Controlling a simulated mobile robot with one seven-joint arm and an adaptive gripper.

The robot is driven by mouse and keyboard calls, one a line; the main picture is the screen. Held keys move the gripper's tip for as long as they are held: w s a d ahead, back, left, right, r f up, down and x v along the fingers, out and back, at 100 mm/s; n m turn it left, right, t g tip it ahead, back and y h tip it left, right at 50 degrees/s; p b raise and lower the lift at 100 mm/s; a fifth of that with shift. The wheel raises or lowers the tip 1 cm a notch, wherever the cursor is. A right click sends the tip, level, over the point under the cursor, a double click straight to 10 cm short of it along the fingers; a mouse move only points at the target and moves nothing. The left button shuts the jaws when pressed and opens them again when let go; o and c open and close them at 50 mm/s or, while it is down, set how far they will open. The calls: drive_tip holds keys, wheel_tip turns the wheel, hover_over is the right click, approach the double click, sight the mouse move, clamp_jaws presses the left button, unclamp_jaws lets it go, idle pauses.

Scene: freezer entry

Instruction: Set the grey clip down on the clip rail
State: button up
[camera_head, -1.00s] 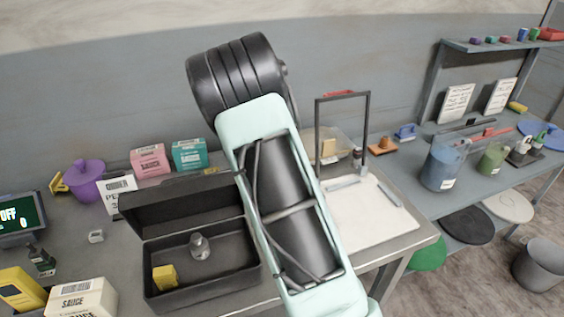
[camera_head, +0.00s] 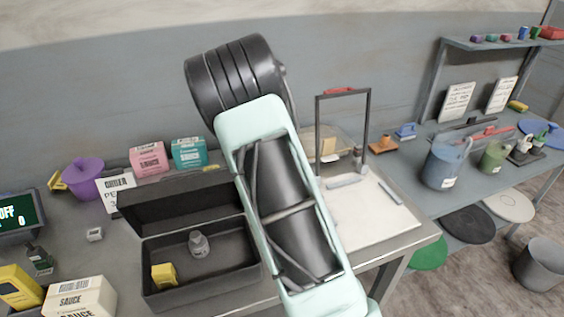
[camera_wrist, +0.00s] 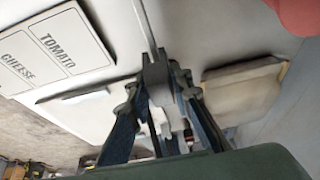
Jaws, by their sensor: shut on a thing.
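My gripper (camera_wrist: 158,85) is in the wrist view, its dark fingers closed around a small dark grey piece, which looks like the grey clip (camera_wrist: 155,72). A thin pale bar (camera_wrist: 145,25) runs up from just beyond the clip; I cannot tell whether they touch. In the head view my arm hides the gripper and the clip. A dark upright frame with a top bar (camera_head: 343,93), possibly the clip rail, stands at the back of the white board, with a red piece (camera_head: 338,90) on its top bar.
An open black box (camera_head: 205,282) with a small jar and a yellow block stands left of my arm. The white board (camera_head: 365,220) lies right of it. A labelled TOMATO and CHEESE card (camera_wrist: 50,50) and a tan box (camera_wrist: 243,88) flank the gripper in the wrist view.

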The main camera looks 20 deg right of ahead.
drive_tip(key=shift+f+b, duration=0.85)
drive_tip(key=shift+f, duration=0.35)
drive_tip(key=o, duration=1)
drive_tip(key=v, duration=1.2)
